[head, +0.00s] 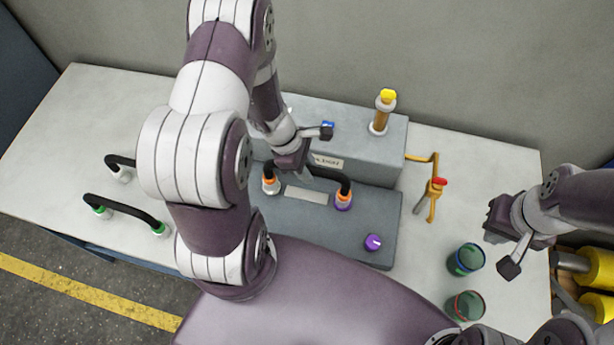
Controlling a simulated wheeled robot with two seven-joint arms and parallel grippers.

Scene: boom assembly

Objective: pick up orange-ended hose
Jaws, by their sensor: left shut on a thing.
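The orange-ended hose (326,173) is a short black arch over the front grey block (290,222). Its left orange end (270,182) and right orange end (343,188) point down at the block's top. A purple ring shows below the right end. I cannot tell whether the ends are seated or just above. My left gripper (292,162) is shut on the hose near the left part of its arch, hiding some of it. My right gripper (502,243) is open and empty, over the table's right side.
Two green-ended and white-ended hoses, the green-ended one (125,207) nearer, lie on the table's left. A purple cap (373,242), yellow-topped post (383,110), orange pipe with red knob (435,190) and two cups (465,259) are nearby. A wall stands behind.

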